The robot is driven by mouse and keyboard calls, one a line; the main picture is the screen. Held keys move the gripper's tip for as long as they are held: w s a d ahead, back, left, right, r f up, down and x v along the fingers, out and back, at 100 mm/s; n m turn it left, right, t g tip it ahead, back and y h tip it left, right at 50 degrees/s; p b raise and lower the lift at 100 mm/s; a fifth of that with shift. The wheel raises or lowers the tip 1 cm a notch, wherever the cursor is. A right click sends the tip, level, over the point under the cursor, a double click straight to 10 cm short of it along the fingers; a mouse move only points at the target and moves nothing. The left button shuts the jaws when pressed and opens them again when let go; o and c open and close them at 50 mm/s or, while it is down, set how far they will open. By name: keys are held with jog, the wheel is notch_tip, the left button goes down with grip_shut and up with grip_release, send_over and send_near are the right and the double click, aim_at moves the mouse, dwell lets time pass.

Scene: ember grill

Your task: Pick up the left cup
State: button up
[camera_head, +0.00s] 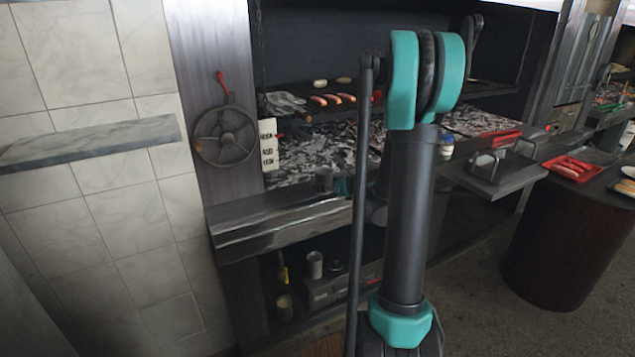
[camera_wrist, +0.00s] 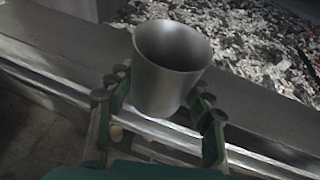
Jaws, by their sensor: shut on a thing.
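A grey metal cup (camera_wrist: 170,80) stands upright between the fingers of my gripper (camera_wrist: 160,103) in the wrist view. The fingers are shut on its sides, and its open rim faces up. In the head view the cup (camera_head: 323,180) is small, at the front ledge of the grill, just left of my gripper (camera_head: 341,186). My arm hides part of the gripper there. I cannot tell whether the cup's base touches the ledge.
The metal ledge (camera_head: 280,228) runs along the front of the ash bed (camera_head: 310,155). Sausages (camera_head: 330,99) lie on the rack above. A light cylindrical container (camera_head: 314,264) stands on the lower shelf. A red tray (camera_head: 570,169) is at right.

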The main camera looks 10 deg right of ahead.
jog(key=s+d, duration=0.5)
jog(key=s, duration=0.4)
jog(key=shift+d, duration=0.15)
dwell(0.4)
